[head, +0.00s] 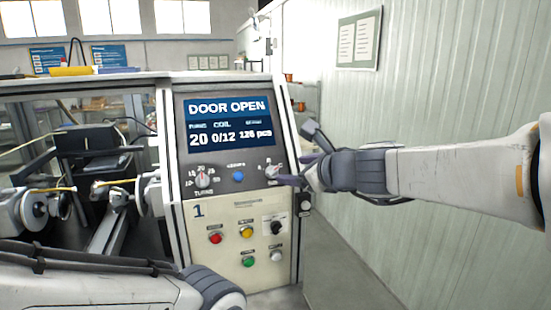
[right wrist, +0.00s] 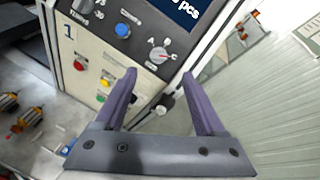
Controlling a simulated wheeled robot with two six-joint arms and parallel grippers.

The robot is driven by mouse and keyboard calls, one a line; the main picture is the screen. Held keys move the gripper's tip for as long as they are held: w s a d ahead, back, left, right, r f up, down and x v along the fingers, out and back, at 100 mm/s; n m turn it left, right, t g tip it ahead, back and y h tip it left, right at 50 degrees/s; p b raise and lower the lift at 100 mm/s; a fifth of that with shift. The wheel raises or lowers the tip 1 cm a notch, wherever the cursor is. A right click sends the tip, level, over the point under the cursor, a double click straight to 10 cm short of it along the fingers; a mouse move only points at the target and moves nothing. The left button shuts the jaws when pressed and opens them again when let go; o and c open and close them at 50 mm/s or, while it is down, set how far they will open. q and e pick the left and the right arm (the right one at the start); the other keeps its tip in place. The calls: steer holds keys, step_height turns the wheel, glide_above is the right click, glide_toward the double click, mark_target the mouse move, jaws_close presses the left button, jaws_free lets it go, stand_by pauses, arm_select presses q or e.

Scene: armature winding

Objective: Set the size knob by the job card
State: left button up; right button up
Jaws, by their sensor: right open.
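The size knob (head: 272,172) is a small light knob with letters around it, at the right of the control panel below the screen. In the right wrist view the knob (right wrist: 158,56) shows near A, B and C marks; its exact setting is too small to tell. My right gripper (head: 296,168) is open, its purple fingers pointing at the panel. In the right wrist view the gripper (right wrist: 158,75) has its fingertips apart on either side of the knob's line, with nothing between them. No job card is readable; a green board (head: 360,40) with two sheets hangs on the wall. My left gripper is out of view.
The screen (head: 228,121) reads DOOR OPEN. The turns knob (head: 203,180) and blue button (head: 238,175) are left of the size knob. Red, yellow, green and white buttons and a black switch (head: 276,227) sit below. The ribbed wall (head: 430,90) stands at right.

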mark_target(274, 170)
steer(key=b+x, duration=0.1)
steer(key=x, duration=0.9)
steer(key=shift+f, duration=0.1)
jaws_close()
